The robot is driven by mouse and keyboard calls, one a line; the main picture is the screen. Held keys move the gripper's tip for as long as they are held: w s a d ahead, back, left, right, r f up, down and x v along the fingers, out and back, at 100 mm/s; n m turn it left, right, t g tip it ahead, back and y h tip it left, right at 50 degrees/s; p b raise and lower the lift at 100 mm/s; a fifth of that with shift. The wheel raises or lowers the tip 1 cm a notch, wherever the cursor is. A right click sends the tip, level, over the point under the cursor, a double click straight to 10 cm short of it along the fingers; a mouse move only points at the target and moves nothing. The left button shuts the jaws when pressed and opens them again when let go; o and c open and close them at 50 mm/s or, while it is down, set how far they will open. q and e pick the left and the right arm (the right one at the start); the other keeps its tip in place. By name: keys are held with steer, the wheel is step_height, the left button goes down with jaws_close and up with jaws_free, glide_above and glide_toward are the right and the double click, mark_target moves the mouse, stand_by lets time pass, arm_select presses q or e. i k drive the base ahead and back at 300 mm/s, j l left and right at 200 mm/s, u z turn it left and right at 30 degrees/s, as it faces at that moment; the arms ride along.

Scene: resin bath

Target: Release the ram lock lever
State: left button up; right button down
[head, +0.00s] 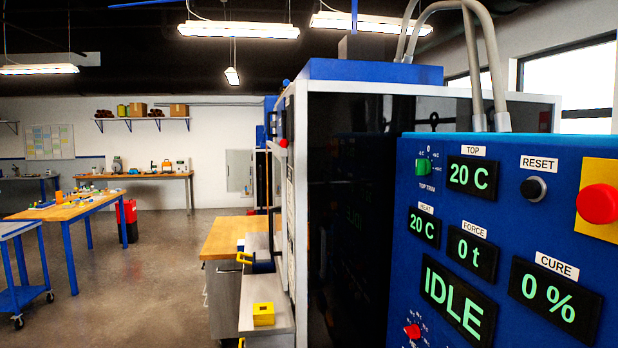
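I cannot clearly make out a ram lock lever. A tall dark-panelled machine (350,200) with a pale frame and blue top stands at centre right. A small red part (283,143) shows on its left edge, too small to identify. A blue control panel (408,165) fills the right side, with green readouts including IDLE (457,300), a green knob (423,165), a red knob (412,331), a dark RESET button (533,189) and a large red button (598,204). Neither of my grippers is in view.
A wooden-topped bench (228,236) and a metal shelf with a yellow block (263,314) stand left of the machine. Farther left are a blue-legged wooden table (75,207) and a blue cart (20,229). The concrete floor (130,285) between them is open.

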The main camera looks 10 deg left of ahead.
mark_target(284, 143)
steer(key=j, duration=1.55)
steer(key=i+j, duration=1.1)
steer(key=i+l, duration=0.1)
steer(key=i, duration=0.3)
steer(key=i+l, duration=0.15)
steer(key=i, duration=0.2)
